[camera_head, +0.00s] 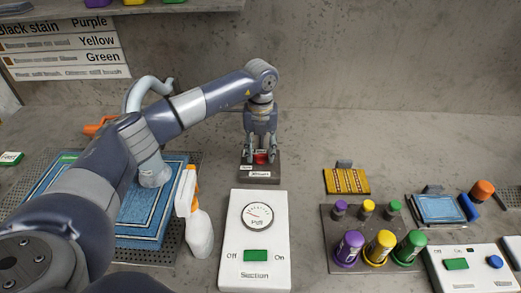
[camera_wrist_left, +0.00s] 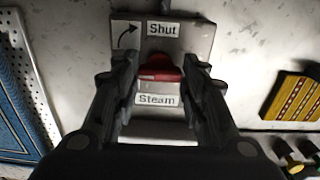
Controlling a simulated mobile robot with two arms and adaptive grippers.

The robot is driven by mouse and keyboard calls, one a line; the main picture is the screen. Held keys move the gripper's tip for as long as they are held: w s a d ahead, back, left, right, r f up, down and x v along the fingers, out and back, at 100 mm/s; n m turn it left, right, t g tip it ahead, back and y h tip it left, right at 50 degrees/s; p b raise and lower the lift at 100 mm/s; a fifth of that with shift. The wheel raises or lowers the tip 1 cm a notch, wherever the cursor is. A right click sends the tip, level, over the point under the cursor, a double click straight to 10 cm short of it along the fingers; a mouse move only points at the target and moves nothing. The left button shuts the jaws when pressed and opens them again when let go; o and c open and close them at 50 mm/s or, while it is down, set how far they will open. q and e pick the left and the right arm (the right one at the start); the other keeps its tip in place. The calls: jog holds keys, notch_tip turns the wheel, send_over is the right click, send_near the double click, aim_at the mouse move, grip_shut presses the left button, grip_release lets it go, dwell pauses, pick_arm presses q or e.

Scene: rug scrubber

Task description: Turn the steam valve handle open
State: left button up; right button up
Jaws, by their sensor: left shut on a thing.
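The steam valve is a small dark box (camera_head: 259,178) at the back middle of the bench in the head view. It carries a red handle (camera_wrist_left: 160,68), labels reading "Shut" and "Steam", and a curved arrow beside "Shut". My left gripper (camera_head: 260,158) points down over the box, its two fingers on either side of the red handle. In the left wrist view the gripper (camera_wrist_left: 160,80) is shut on the handle, though the contact itself is partly hidden by the fingers. My right gripper is in neither view.
A white suction panel (camera_head: 255,241) with a gauge and green switch stands in front of the valve. Right are a bottle rack (camera_head: 329,226), yellow mat (camera_head: 347,181) and another switch panel (camera_head: 471,271).

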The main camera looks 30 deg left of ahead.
aim_at(260, 154)
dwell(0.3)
pick_arm(q)
jog(key=o, duration=1.1)
jog(key=shift+c, duration=0.2)
notch_tip(260, 154, up, 12)
